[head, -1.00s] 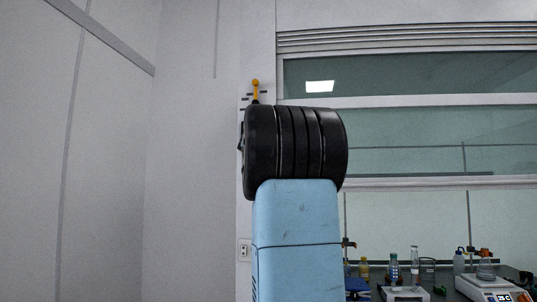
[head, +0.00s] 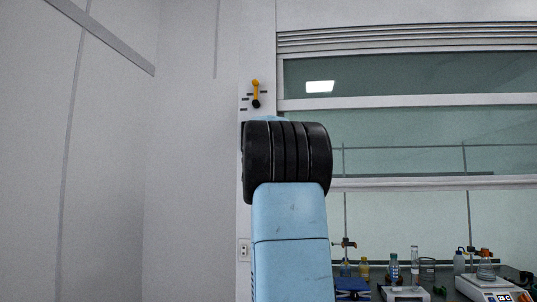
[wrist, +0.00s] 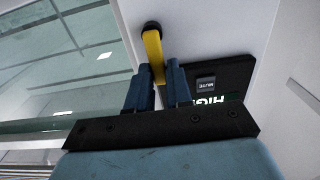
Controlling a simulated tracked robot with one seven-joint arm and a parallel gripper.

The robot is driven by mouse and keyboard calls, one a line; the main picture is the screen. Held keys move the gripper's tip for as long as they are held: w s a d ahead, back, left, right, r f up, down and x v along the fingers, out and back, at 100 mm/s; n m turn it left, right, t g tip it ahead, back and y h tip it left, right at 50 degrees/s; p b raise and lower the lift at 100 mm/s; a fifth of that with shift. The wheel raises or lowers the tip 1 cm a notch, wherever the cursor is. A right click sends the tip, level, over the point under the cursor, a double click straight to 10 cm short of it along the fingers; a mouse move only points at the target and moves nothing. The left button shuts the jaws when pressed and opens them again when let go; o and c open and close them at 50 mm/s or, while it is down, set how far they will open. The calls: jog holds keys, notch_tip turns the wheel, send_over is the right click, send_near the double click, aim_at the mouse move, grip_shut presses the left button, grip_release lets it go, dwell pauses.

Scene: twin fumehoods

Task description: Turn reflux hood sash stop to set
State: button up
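The sash stop is a yellow lever on a black hub (head: 256,103), high on the pale post left of the hood. In the head view the lever (head: 255,88) points almost straight up, unobstructed. The wrist view shows the yellow lever (wrist: 153,48) running from its black hub toward my gripper (wrist: 159,75). The two blue fingers stand apart, with the lever's end showing in the gap between them. I cannot tell whether they touch it. In the head view my arm hides the fingers.
The hood's glass sash (head: 400,132) is to the right. Bottles and a hot plate (head: 490,287) stand on the bench below.

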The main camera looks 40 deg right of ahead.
grip_shut()
jog(key=shift+w, duration=0.1)
jog(key=shift+w+a+f+n, duration=0.5)
jog(key=shift+f+n, duration=0.2)
jog(key=shift+n, duration=2.3)
jog(key=shift+w+a+f+n, duration=0.4)
jog(key=shift+w+f+n, duration=0.25)
jog(key=shift+n, duration=2.35)
jog(key=shift+w+a+f+n, duration=0.45)
jog(key=shift+f+n, duration=0.35)
jog(key=shift+n, duration=2.2)
jog(key=shift+f, duration=0.1)
